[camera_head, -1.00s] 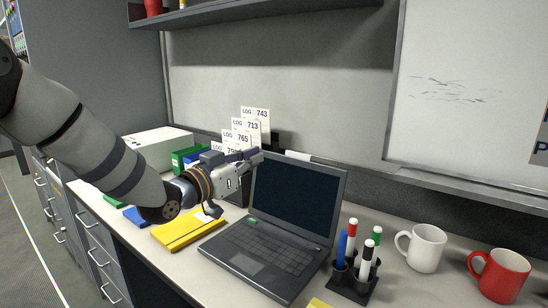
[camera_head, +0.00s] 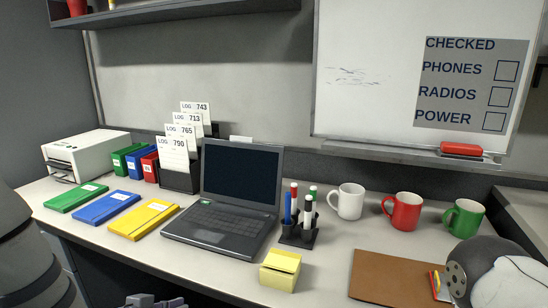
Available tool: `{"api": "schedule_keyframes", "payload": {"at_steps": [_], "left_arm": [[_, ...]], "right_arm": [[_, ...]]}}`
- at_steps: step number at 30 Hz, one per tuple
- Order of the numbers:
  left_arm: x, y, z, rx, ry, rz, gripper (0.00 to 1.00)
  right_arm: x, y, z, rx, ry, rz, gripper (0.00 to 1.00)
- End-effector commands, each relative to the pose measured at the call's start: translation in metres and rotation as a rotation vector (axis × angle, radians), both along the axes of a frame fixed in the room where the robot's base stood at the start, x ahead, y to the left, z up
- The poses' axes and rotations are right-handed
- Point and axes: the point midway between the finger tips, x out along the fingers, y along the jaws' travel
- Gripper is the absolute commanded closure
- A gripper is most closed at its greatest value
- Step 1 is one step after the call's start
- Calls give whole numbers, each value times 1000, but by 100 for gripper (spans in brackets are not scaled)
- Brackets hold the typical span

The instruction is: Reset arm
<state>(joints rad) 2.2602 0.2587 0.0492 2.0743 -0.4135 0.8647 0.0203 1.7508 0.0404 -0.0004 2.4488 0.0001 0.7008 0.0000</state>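My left arm (camera_head: 30,255) is folded low at the left edge. What looks like part of my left gripper (camera_head: 155,301) shows at the bottom edge, below the desk front. It is cut off, so I cannot tell whether it is open or shut. It is clear of the desk objects. My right arm (camera_head: 490,272) shows at the lower right corner, in front of the desk, and its gripper is out of view.
The desk holds a laptop (camera_head: 235,195), a yellow binder (camera_head: 143,220), a log card holder (camera_head: 178,176), a pen holder (camera_head: 300,236), a yellow note block (camera_head: 280,270), a brown board (camera_head: 385,276) and mugs (camera_head: 405,212). A whiteboard (camera_head: 380,40) hangs behind.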

Motion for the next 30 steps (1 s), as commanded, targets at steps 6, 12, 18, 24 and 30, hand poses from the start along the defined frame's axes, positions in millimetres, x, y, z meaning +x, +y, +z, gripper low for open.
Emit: {"api": "schedule_keyframes", "payload": {"at_steps": [6, 12, 18, 24, 30], "left_arm": [[-183, 3, -122, 85, 529, 58, 100], [-344, 18, -149, 194, 933, 100, 100], [-406, 26, -143, 248, 1087, 115, 100], [-407, 26, -143, 249, 1090, 117, 100], [-406, 26, -143, 248, 1089, 116, 100]], "right_arm": [[-1, 0, 0, 0, 2, 1, 60], [-1, 0, 1, 0, 1, 1, 60], [-1, 0, 1, 0, 1, 1, 60], [-1, 0, 1, 0, 1, 1, 60], [-1, 0, 1, 0, 2, 1, 60]]}}
